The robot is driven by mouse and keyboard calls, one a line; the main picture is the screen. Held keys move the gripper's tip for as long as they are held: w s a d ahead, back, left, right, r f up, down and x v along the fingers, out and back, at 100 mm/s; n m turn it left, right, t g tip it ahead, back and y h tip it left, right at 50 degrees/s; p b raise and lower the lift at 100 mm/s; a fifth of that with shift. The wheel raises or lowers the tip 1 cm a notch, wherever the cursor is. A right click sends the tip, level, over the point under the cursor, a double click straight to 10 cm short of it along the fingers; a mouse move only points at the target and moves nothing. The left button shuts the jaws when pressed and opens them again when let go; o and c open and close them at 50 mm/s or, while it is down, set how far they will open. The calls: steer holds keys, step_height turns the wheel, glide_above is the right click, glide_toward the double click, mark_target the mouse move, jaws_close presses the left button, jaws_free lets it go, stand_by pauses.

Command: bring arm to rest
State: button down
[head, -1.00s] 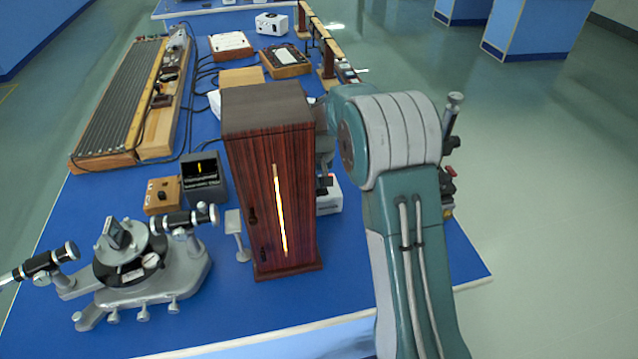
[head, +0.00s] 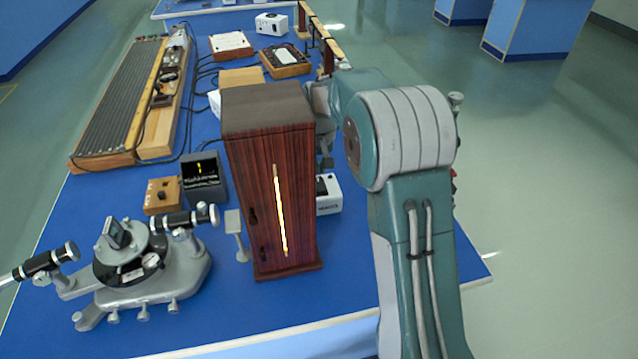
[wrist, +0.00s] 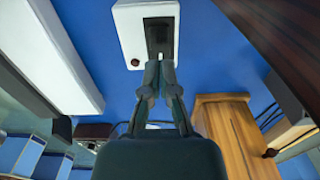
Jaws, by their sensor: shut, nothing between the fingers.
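My arm (head: 405,140) stands at the right of the blue bench in the head view, its forearm reaching behind the tall wooden cabinet. My gripper (wrist: 160,66) shows in the wrist view with its two fingers together and nothing between them. Its tips appear in front of a white box with a dark panel (wrist: 133,28) on the blue surface; I cannot tell the gap between them. In the head view the gripper itself is hidden behind the cabinet and my arm.
The tall wooden cabinet (head: 268,190) with a glowing slit stands close to my arm. A spectrometer (head: 140,265) is at front left, a long ribbed apparatus (head: 125,100) at back left. A small white box (head: 328,195) sits beside the cabinet. Open floor (head: 545,180) lies right.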

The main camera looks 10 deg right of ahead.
steer(key=shift+r, duration=0.8)
steer(key=shift+s+r, duration=0.2)
steer(key=shift+r, duration=0.15)
steer(key=s+r+t, duration=0.3)
steer(key=s+r, duration=1)
steer(key=s, duration=0.3)
steer(key=s+t, duration=0.2)
steer(key=s, duration=1.4)
steer(key=shift+s+f+t, duration=0.3)
steer(key=shift+s, duration=0.1)
